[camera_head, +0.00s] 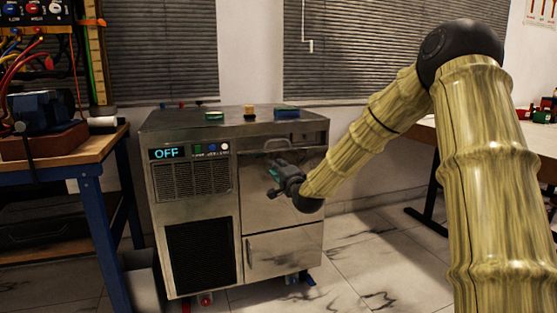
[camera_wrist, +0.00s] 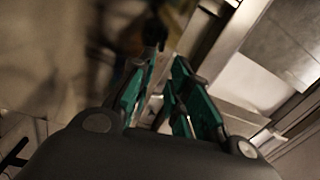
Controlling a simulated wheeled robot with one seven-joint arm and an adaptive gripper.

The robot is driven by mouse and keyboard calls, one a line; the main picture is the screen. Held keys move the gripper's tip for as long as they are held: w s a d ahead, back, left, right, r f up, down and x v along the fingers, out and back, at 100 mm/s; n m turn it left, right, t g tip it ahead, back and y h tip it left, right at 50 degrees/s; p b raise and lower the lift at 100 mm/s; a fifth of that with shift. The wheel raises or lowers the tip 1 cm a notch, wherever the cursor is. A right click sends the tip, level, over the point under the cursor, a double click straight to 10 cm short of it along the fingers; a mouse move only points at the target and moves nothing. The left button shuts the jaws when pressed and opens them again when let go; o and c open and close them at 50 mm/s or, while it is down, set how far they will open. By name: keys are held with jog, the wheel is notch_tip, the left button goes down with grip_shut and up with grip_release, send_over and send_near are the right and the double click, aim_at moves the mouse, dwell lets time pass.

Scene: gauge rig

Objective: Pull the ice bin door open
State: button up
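The ice machine (camera_head: 190,215) is a metal cabinet with an OFF display on its front. Its ice bin door, which I take to be the upper right panel (camera_head: 255,215), looks shut. A curved handle (camera_head: 277,144) shows near the panel's top. My gripper (camera_head: 273,179) is in front of this panel, below the handle, and hides part of it. In the wrist view my gripper (camera_wrist: 166,58) shows two green-lined fingers apart, with nothing clearly between them. I cannot tell if the fingers touch the panel.
A smaller lower door (camera_head: 284,252) with a vertical grip is under the panel. Small coloured items, including a green one (camera_head: 214,116), lie on the machine's top. A blue-legged workbench (camera_head: 65,150) stands at left, and a table (camera_head: 420,133) at right. Tiled floor is clear at front right.

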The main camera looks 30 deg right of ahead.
aim_at(278, 150)
jog(key=d+r+m+t+h+b, duration=0.1)
jog(key=d+r+m+b, duration=0.1)
jog(key=d+r+b, duration=0.15)
jog(key=shift+d+r+b+x, duration=0.15)
jog(key=shift+b+x, duration=0.65)
jog(key=shift+x, duration=1)
jog(key=shift+d+r+b+x, duration=0.1)
jog(key=shift+b+x, duration=0.65)
jog(key=shift+x, duration=1)
jog(key=shift+d+r+b+x, duration=0.15)
jog(key=shift+b+x, duration=0.65)
jog(key=shift+x, duration=1)
jog(key=shift+s, duration=0.15)
jog(key=shift+c, duration=0.2)
grip_shut()
jog(key=shift+a, duration=0.1)
